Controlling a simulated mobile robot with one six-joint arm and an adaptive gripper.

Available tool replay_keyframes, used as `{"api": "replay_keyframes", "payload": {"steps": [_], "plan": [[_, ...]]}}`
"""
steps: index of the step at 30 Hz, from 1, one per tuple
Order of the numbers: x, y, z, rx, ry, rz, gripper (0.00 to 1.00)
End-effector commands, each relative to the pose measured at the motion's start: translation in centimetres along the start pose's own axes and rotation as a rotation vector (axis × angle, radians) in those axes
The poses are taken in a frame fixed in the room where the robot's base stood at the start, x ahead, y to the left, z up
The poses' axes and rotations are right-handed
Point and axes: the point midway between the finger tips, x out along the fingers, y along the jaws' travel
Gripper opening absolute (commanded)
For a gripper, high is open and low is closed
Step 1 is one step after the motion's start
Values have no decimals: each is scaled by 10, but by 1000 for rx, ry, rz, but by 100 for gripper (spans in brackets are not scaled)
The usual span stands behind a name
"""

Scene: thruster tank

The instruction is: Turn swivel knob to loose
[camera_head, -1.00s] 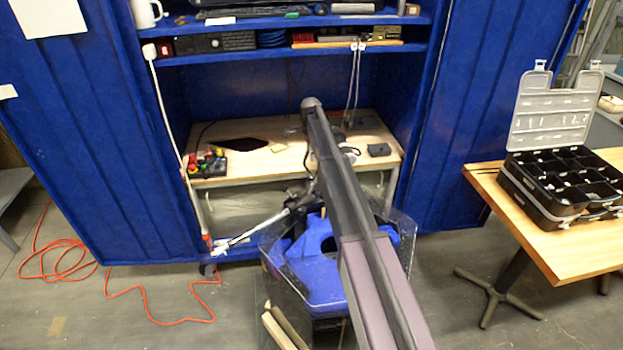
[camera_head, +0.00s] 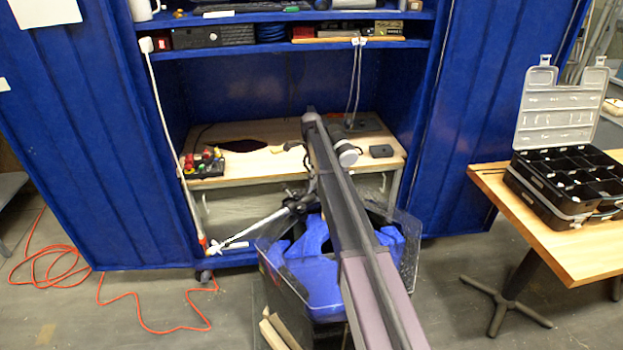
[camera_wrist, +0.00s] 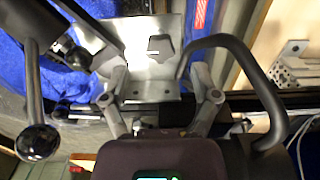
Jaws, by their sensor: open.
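In the wrist view my gripper (camera_wrist: 160,76) is open, with its two fingers apart in front of a shiny metal bracket (camera_wrist: 138,38). A small dark shape (camera_wrist: 160,45) shows on the bracket between and beyond the fingertips; I cannot tell whether it is the swivel knob or an opening. A lever with a black ball end (camera_wrist: 36,142) is at the left, outside the fingers. A curved black handle (camera_wrist: 250,70) is at the right. In the head view, the clear-walled tank (camera_head: 408,262) holds a blue body (camera_head: 310,275). My arm hides part of it, and my gripper is not distinguishable there.
A wooden worktop (camera_head: 275,165) inside the blue cabinet (camera_head: 90,130) stands behind the tank. A table (camera_head: 590,250) with an open black organizer case (camera_head: 565,190) is at the right. An orange cable (camera_head: 150,325) lies on the floor at the left.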

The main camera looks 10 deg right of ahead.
Motion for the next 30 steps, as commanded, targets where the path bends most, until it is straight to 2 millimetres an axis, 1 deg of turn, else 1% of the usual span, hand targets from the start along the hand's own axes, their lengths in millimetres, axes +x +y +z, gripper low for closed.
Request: {"api": "replay_keyframes", "payload": {"steps": [1, 3, 12, 17, 27, 28, 29, 30], "plan": [[8, 0, 0, 0, 0, 0, 78], [14, 0, 0, 0, 0, 0, 78], [30, 0, 0, 0, 0, 0, 78], [33, 0, 0, 0, 0, 0, 78], [33, 0, 0, 0, 0, 0, 78], [33, 0, 0, 0, 0, 0, 75], [33, 0, 0, 0, 0, 0, 66], [33, 0, 0, 0, 0, 0, 55]]}}
